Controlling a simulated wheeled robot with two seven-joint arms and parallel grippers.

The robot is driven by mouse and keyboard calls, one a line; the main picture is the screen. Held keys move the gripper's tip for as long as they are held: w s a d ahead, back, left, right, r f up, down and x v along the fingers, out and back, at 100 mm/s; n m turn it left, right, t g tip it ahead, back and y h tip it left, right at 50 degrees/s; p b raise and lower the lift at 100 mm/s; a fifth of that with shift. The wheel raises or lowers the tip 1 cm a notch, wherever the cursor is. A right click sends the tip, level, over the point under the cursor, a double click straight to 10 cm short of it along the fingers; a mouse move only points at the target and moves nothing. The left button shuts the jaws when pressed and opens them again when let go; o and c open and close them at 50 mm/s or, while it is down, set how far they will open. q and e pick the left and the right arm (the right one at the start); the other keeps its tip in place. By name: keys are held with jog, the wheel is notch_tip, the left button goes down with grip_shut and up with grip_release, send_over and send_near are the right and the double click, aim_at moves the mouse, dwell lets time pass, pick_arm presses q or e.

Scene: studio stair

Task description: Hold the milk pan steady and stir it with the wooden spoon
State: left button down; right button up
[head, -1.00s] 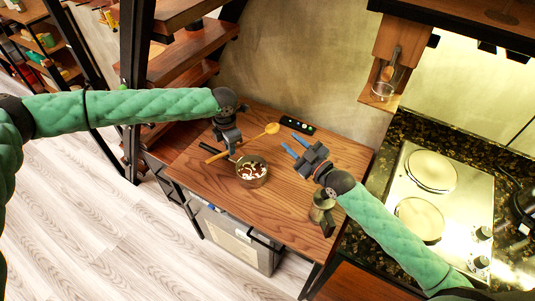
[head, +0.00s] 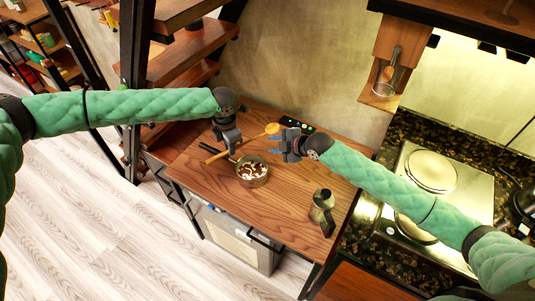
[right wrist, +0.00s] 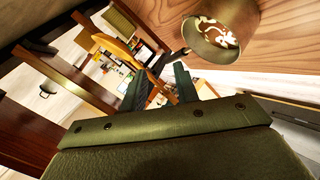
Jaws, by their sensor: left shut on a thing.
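The milk pan (head: 252,180) stands upright on the wooden table, with brown and white contents; it also shows in the right wrist view (right wrist: 232,50). My left gripper (head: 231,149) is shut on the pan's dark handle. The wooden spoon (head: 272,129) lies behind the pan, its handle running left past my left gripper, which hides part of it. My right gripper (head: 274,145) is open and empty, just right of the pan and close to the spoon's bowl. Its two fingers are apart in the right wrist view (right wrist: 160,88).
A metal moka pot (head: 322,203) stands near the table's right edge. A dark device with small lights (head: 297,123) lies at the back. The hob (head: 450,190) is on the counter at right. The table's front (head: 275,220) is clear.

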aim_at(267, 169)
jog(key=a+f+n+g+h, duration=0.1)
jog(key=f+n+g+h, duration=0.1)
jog(key=f, duration=0.3)
jog(key=a+f+n+g+h, duration=0.1)
jog(key=f+n+g+h, duration=0.2)
jog(key=f, duration=0.2)
jog(key=s+a+f+n+g+h, duration=0.1)
jog(key=f+n+g+h, duration=0.1)
jog(key=f, duration=0.3)
jog(key=shift+s+a+f+n+g+h, duration=0.1)
jog(key=shift+n+g+h, duration=0.05)
jog(key=shift+n+h, duration=0.2)
jog(key=shift+a+f+n+g+h, duration=0.1)
jog(key=shift+n+g+h, duration=0.05)
jog(key=shift+n+h, duration=0.15)
dwell(0.3)
grip_shut()
dwell(1.6)
